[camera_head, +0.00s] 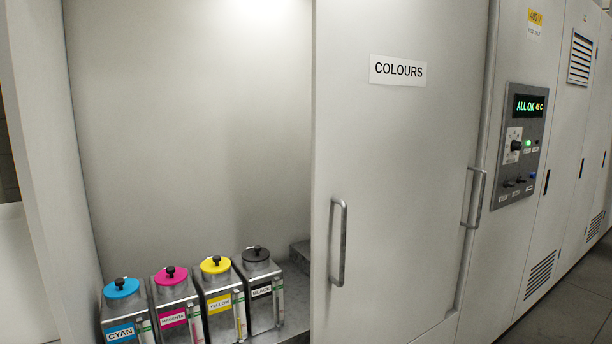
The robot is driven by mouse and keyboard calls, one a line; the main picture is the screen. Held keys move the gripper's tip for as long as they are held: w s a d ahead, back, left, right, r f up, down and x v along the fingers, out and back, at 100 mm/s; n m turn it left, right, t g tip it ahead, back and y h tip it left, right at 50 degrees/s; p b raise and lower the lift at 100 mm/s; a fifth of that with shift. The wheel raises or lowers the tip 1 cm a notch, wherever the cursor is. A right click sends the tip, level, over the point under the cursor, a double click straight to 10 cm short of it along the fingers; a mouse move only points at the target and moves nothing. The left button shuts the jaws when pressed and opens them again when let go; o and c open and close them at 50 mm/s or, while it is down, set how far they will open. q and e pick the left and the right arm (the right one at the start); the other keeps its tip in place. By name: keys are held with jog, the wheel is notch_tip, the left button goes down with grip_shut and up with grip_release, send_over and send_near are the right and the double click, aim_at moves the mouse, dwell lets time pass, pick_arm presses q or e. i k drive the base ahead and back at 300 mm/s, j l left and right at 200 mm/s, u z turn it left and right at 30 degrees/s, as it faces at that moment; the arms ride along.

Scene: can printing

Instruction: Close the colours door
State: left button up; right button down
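The colours door (400,170) is a white panel with a "COLOURS" label (398,70). It covers the right part of the cabinet and leaves the left part open. An upright metal handle (338,243) is on the door near its left edge. A second metal handle (475,197) is at the panel's right side. In the open part stand the cyan canister (122,314), magenta canister (177,306), yellow canister (221,299) and black canister (260,290). Neither of my grippers is in view.
A control panel (517,145) reading "ALL OK" is on the machine to the right, with knobs and buttons. Vents and more panels run further right. The cabinet's white left wall (50,150) bounds the opening. Dark floor (570,310) shows at the lower right.

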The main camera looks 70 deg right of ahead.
aim_at(393, 83)
jog(key=z, duration=2.9)
jog(key=i+l, duration=0.15)
jog(key=l, duration=0.25)
jog(key=i+l, duration=0.15)
jog(key=l, duration=0.25)
